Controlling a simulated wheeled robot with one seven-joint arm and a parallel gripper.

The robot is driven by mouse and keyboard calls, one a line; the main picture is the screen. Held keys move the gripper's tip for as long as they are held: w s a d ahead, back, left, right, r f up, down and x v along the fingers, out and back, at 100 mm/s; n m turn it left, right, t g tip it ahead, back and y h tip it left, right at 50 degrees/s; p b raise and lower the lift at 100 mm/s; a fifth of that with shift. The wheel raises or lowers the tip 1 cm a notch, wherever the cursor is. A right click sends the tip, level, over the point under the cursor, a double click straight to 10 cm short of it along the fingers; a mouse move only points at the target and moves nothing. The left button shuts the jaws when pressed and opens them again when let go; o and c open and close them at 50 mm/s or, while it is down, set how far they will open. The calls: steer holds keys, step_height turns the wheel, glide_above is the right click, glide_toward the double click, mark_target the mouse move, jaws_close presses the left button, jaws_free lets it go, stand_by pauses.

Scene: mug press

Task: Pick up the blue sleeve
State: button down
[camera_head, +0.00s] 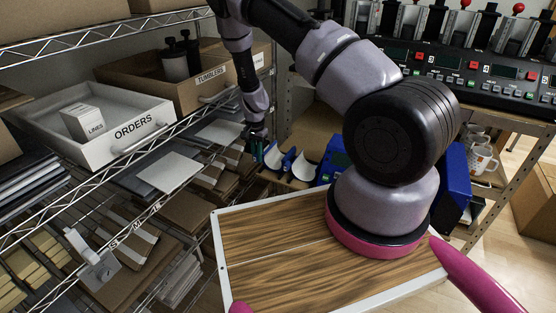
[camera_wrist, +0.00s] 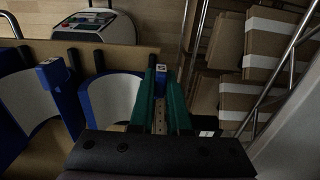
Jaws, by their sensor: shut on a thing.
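Two curved blue pieces with white inner faces sit side by side on a tan board. In the head view the left one, the blue sleeve (camera_head: 273,157), is right beside my gripper (camera_head: 257,148); the other (camera_head: 303,170) is to its right. In the wrist view the nearer blue sleeve (camera_wrist: 110,98) lies just left of my gripper's green fingers (camera_wrist: 161,90), and the other (camera_wrist: 28,102) is further left. The fingers are close together, shut on the near sleeve's blue edge. Their exact contact is dark and hard to see.
A blue machine (camera_head: 338,158) stands right of the sleeves. A mug (camera_head: 483,158) sits on a shelf further right.

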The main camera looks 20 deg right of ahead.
step_height(320, 180, up, 10)
stand_by(0.6)
stand_by(1.9)
